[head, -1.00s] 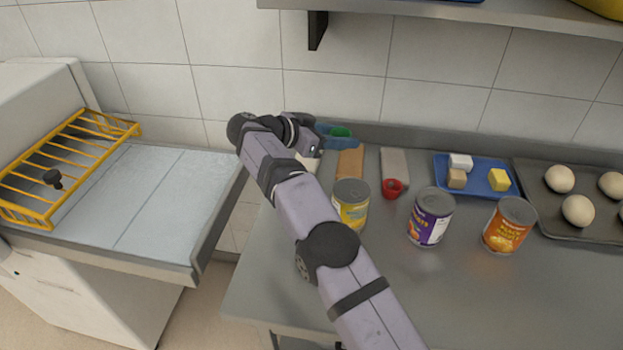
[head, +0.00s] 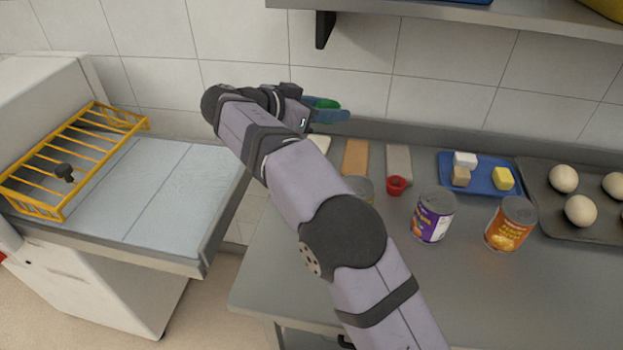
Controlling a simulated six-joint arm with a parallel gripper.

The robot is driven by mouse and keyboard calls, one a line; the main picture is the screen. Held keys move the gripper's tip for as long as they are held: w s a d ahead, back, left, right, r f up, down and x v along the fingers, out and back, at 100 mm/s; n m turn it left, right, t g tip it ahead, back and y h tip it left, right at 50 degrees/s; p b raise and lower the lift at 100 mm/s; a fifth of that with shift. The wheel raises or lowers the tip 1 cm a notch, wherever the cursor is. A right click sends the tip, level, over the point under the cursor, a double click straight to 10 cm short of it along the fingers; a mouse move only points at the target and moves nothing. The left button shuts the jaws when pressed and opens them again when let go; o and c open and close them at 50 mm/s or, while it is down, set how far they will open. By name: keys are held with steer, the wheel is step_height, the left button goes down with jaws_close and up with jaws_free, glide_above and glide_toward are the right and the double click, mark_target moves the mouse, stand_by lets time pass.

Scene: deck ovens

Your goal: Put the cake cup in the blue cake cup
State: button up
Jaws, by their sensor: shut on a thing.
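My gripper (head: 328,110) is near the back wall above the counter's left end. Its blue fingers are shut on a small green cake cup (head: 322,102), which is partly hidden by the fingers. A small red cup (head: 396,186) stands upright on the counter, to the right of and below the gripper in the picture. I cannot make out a blue cake cup; my arm hides part of the counter's left end.
Three cans stand on the counter: a yellow one (head: 364,188) mostly behind my arm, a purple one (head: 432,217) and an orange one (head: 510,224). A blue tray (head: 482,186) holds small blocks. A dark tray (head: 540,228) holds several round dough balls. A shelf (head: 440,14) overhangs the back.

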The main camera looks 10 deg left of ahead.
steer(key=shift+s+a+n+y, duration=0.15)
steer(key=shift+s+n+y, duration=0.15)
steer(key=shift+w+a+f+n+t+y+p, duration=0.1)
steer(key=shift+a+f+n+t+y+p, duration=0.3)
steer(key=shift+f, duration=2.65)
steer(key=shift+w+a+f+n+t+y+p, duration=0.15)
steer(key=shift+a+f+n+y+p, duration=0.5)
steer(key=shift+f, duration=2.35)
steer(key=shift+w+a+f+n+t+y+p, duration=0.1)
steer(key=shift+a+f+n+t+y+p, duration=0.4)
steer(key=shift+f, duration=2.55)
steer(key=shift+s+a+f+m+h, duration=0.1)
steer(key=shift+f+m+h, duration=0.05)
steer(key=shift+m+h, duration=0.1)
steer(key=shift+f+b, duration=0.6)
steer(key=shift+b, duration=0.75)
steer(key=o, duration=1)
steer(key=shift+o, duration=0.2)
